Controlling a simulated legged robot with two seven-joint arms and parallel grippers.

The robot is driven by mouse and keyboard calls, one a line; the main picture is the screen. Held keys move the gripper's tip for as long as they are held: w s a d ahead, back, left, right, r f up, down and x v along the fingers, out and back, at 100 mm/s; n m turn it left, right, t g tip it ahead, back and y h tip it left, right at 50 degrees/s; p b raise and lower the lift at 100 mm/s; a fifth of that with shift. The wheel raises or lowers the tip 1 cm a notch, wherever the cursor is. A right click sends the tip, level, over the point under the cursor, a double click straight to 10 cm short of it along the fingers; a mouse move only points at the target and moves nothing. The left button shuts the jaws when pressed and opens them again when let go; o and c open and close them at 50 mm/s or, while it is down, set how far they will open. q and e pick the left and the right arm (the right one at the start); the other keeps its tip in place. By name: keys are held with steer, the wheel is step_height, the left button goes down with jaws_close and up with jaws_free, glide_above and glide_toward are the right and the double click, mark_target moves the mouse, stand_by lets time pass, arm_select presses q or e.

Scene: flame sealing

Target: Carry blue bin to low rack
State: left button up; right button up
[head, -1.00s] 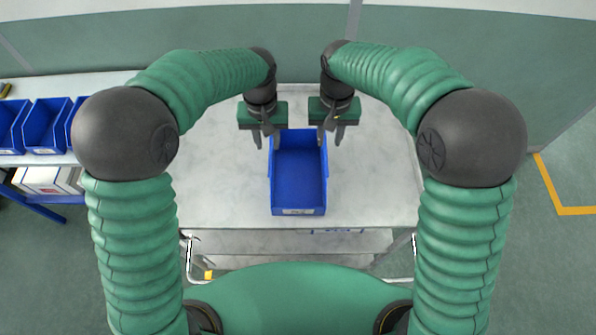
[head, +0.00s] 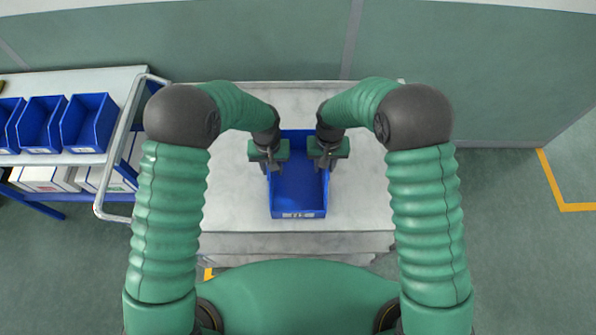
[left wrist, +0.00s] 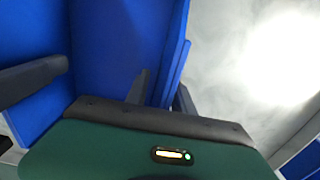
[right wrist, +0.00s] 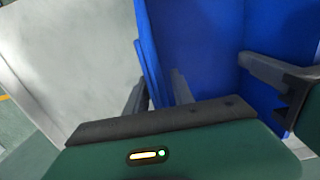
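The blue bin (head: 298,188) sits on the grey-white cart top (head: 235,205), with a small label on its front edge. My left gripper (head: 271,169) is at the bin's left side wall. In the left wrist view its fingers (left wrist: 163,92) are apart, one inside the blue bin (left wrist: 115,40) and one outside. My right gripper (head: 324,168) is at the right side wall. In the right wrist view its fingers (right wrist: 157,92) stand apart on either side of that bin wall (right wrist: 160,60). Both grippers point down.
A rack at the left holds several blue bins (head: 88,122) on its upper shelf and white boxes (head: 45,178) below. A silver tubular handle (head: 122,140) stands between the rack and cart. A green wall (head: 260,40) is behind. The floor at the right (head: 510,260) is clear.

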arm_select(q)
steer(key=shift+s+r, duration=0.15)
steer(key=shift+s, duration=0.2)
arm_select(e)
steer(key=shift+s+r, duration=0.15)
steer(key=shift+s, duration=0.2)
arm_select(q)
steer(key=shift+c, duration=1)
arm_select(e)
steer(key=shift+c, duration=1)
arm_select(q)
steer(key=shift+w, duration=0.15)
jaws_close()
arm_select(e)
steer(key=shift+w, duration=0.15)
jaws_close()
